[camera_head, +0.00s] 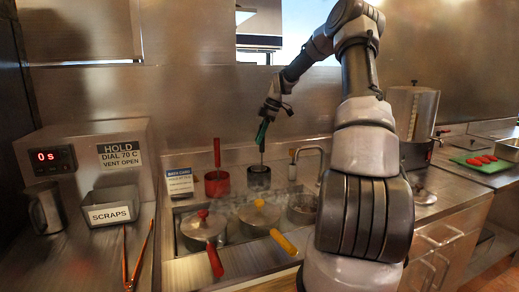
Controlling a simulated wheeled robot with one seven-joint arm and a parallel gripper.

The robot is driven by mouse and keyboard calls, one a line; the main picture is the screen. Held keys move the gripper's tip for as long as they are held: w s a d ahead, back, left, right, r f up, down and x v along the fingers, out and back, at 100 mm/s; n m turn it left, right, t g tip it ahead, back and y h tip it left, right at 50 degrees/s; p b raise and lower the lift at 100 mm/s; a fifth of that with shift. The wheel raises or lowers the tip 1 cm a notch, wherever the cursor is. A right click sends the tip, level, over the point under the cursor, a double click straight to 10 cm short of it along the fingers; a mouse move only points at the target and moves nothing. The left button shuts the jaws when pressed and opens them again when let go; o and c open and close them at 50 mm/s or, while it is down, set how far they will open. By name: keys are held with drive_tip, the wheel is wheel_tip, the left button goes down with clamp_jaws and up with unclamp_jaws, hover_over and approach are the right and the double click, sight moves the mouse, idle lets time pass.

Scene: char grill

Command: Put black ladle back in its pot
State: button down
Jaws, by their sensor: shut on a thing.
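My gripper (267,116), at the end of the raised arm, is shut on the top of a ladle's dark handle (262,133), which looks dark greenish here. The ladle hangs nearly upright, its thin shaft running down to the mouth of a black pot (259,179) by the back wall. The ladle's bowl is hidden; I cannot tell whether it is inside the pot or behind its rim. A red pot (217,186) stands just left of the black pot, with a red handle (217,152) rising from it.
Lidded pans (203,226) with red and yellow handles sit in the well in front. A tap (310,151) stands right of the black pot. A scraps bin (110,207), tongs (137,258) and a heater box are left. A tall steel container (412,110) is right.

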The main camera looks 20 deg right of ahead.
drive_tip(key=shift+f, duration=1.9)
drive_tip(key=c, duration=0.7)
unclamp_jaws()
